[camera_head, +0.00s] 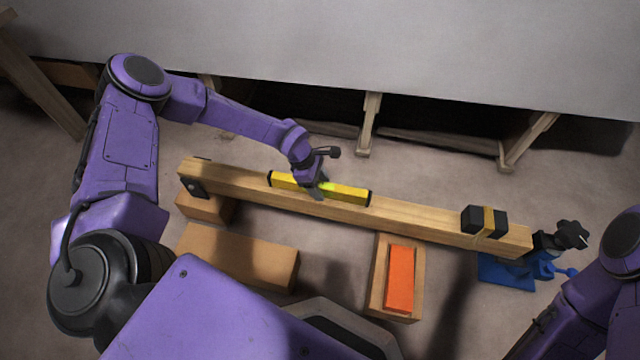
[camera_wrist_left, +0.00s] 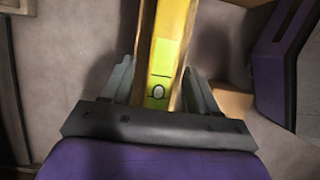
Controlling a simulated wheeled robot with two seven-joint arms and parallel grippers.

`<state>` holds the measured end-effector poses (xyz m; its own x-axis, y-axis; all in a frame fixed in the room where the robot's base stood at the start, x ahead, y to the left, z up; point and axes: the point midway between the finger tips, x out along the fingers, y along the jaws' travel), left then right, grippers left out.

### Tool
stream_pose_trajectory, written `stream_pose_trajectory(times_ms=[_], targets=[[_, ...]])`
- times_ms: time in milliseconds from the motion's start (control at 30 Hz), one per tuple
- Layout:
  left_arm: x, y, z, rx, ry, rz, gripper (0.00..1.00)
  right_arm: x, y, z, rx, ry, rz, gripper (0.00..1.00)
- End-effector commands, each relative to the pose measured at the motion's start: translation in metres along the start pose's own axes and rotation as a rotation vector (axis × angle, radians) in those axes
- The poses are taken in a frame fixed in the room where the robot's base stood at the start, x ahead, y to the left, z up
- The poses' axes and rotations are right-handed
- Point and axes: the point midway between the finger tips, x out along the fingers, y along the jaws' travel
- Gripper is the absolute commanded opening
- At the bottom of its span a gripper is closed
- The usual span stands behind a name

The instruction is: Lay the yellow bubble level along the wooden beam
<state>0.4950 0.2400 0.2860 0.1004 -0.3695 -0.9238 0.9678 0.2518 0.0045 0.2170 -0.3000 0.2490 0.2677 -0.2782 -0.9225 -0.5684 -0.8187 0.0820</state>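The yellow bubble level (camera_head: 345,192), with black end caps, lies lengthwise along the wooden beam (camera_head: 420,223), near its middle and towards its far edge. It appears to rest on the top, though its underside is hidden. My left gripper (camera_head: 318,187) is over the level's middle. In the left wrist view, the level (camera_wrist_left: 162,75) with its green vial runs between the fingers of my left gripper (camera_wrist_left: 158,72), and the fingers look spread with a gap beside it. At the right edge of the head view only part of my right arm shows; its gripper is out of view.
A black block with a tan strap (camera_head: 485,221) sits on the beam's right part. A blue clamp (camera_head: 508,270) is at its right end. Wooden blocks (camera_head: 240,256) stand below and in front, one bearing an orange block (camera_head: 400,278). A large grey panel (camera_head: 400,50) spans the back.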

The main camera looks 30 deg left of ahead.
Motion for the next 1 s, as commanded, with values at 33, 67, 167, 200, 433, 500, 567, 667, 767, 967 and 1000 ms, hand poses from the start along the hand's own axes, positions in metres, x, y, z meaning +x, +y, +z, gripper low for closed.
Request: stream_pose_trajectory(times_ms=[33,67,167,200,433,500,567,667,767,967,1000], targets=[[0.0,0.0,0.0,0.0,0.0,0.0,0.6,0.0,0.0,0.0,0.0,0.0,0.0,0.43],[0.0,0.0,0.0,0.0,0.0,0.0,0.6,0.0,0.0,0.0,0.0,0.0,0.0,0.43],[-0.004,0.0,0.002,0.0,0.0,0.001,0.6,-0.003,0.0,-0.001,0.0,0.0,0.0,0.43],[-0.008,0.001,0.001,-0.001,-0.001,0.001,0.6,-0.005,0.001,-0.002,0.0,0.0,0.0,0.43],[-0.065,0.001,0.003,-0.002,-0.003,0.005,0.6,-0.026,0.003,-0.013,-0.002,0.004,0.0,0.43],[-0.083,0.001,0.003,-0.003,-0.004,0.004,0.6,-0.033,0.003,-0.015,-0.002,0.003,0.001,0.43],[-0.096,0.001,0.003,-0.002,-0.003,0.004,0.6,-0.037,0.004,-0.017,-0.002,0.003,0.001,0.43],[-0.112,0.001,0.002,-0.001,-0.002,0.003,0.6,-0.042,0.004,-0.019,-0.002,0.003,0.001,0.43],[-0.12,0.0,0.001,0.0,-0.001,0.002,0.6,-0.044,0.004,-0.02,-0.002,0.003,0.001,0.43],[-0.121,0.0,0.0,0.001,0.001,0.0,0.6,-0.044,0.004,-0.02,-0.002,0.003,0.001,0.43],[-0.119,-0.004,0.0,0.009,0.012,-0.008,0.6,-0.044,0.004,-0.02,-0.002,0.003,0.001,0.43]])
